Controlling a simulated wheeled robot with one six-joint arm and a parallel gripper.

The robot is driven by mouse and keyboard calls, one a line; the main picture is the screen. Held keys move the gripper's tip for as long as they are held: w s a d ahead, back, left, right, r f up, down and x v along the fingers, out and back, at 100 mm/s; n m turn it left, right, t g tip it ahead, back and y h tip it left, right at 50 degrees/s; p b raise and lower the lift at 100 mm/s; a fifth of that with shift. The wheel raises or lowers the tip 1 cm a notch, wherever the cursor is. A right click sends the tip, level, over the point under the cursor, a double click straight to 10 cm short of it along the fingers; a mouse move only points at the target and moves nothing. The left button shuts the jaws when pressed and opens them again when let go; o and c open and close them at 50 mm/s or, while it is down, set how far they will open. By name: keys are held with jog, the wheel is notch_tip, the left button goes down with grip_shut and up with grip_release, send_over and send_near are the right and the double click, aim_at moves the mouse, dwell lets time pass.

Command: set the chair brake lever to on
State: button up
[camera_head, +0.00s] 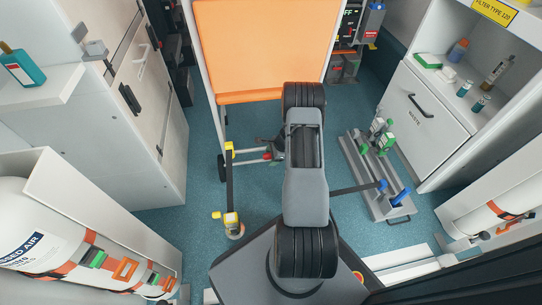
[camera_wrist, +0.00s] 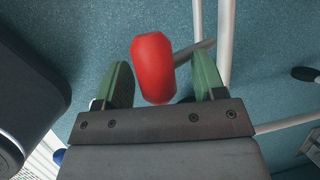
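The chair (camera_head: 262,50) has an orange back panel and stands at the top middle of the head view. The brake lever's red knob (camera_wrist: 153,68) sits on a grey rod in the wrist view. A small red part (camera_head: 267,156) shows low at the chair's frame in the head view, probably this knob. My gripper (camera_wrist: 161,62) is open, with its two green fingers on either side of the knob. The right finger is apart from the knob. The left finger is very close, and I cannot tell if it touches. My arm hides part of the chair's lower frame in the head view.
A grey floor rack (camera_head: 376,180) with green and blue items stands right of my arm. A yellow-topped strap anchor (camera_head: 233,225) stands on the left. White cabinets (camera_head: 430,115) line both sides. Some blue floor (camera_head: 207,205) is clear at the left.

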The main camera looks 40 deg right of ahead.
jog(key=shift+s+a, duration=0.15)
jog(key=p+v, duration=0.6)
jog(key=v, duration=0.8)
jog(key=shift+w+d, duration=0.2)
jog(key=shift+w, duration=0.05)
